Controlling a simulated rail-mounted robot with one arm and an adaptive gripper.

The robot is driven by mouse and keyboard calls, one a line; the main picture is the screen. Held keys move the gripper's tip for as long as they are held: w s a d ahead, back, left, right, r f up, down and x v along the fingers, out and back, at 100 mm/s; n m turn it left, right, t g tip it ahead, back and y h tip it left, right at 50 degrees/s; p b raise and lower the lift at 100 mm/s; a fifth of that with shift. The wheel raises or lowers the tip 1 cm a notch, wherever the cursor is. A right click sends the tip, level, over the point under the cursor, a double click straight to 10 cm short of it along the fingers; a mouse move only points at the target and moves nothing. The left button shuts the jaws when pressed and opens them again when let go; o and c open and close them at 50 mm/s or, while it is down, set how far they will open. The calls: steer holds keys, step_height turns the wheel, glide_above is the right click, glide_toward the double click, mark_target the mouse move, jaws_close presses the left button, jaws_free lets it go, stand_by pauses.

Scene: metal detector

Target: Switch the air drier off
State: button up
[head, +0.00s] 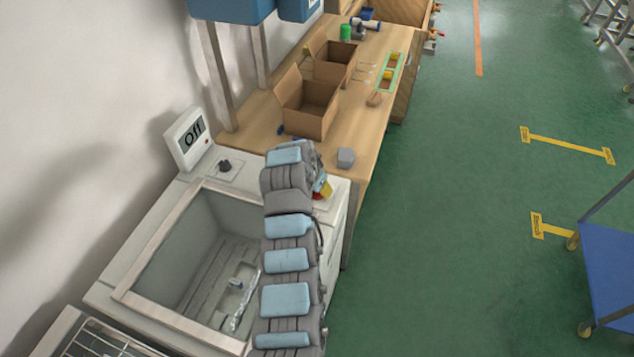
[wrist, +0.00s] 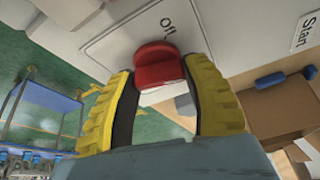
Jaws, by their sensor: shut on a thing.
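A red knob (wrist: 157,65) sits on a light panel (wrist: 112,42) beside the printed word "Off" in the wrist view. My gripper (wrist: 161,70) has its two yellow fingers on either side of the knob and is shut on it. In the head view my gripper (head: 323,188) is at the right end of the white unit's top, mostly hidden behind my arm. A white display box (head: 190,138) at the back of that unit reads "Off". I cannot tell from the frames which part is labelled as the air drier.
The white unit has an open basin (head: 210,265) left of my arm and a black knob (head: 225,166) near the display. A wooden bench (head: 365,125) beyond holds cardboard boxes (head: 308,108) and a small grey block (head: 346,157). The green floor (head: 450,230) at right is clear before a blue cart (head: 610,260).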

steer(key=n+y+p, duration=0.1)
steer(key=n, duration=0.1)
steer(key=shift+d+r+n+t+p, duration=0.1)
steer(key=shift+n+t+p, duration=0.2)
steer(key=shift+n+p, duration=0.1)
steer(key=n+y+p, duration=0.1)
steer(key=n, duration=0.2)
steer(key=shift+n, duration=0.3)
steer(key=n+y, duration=0.1)
steer(key=n, duration=0.2)
steer(key=shift+f+y+b, duration=0.25)
steer(key=shift+y+b, duration=0.1)
steer(key=shift+y, duration=0.05)
steer(key=shift+n+y+b, duration=0.4)
steer(key=shift+n, duration=0.8)
steer(key=shift+r, duration=0.1)
steer(key=o, duration=1.2)
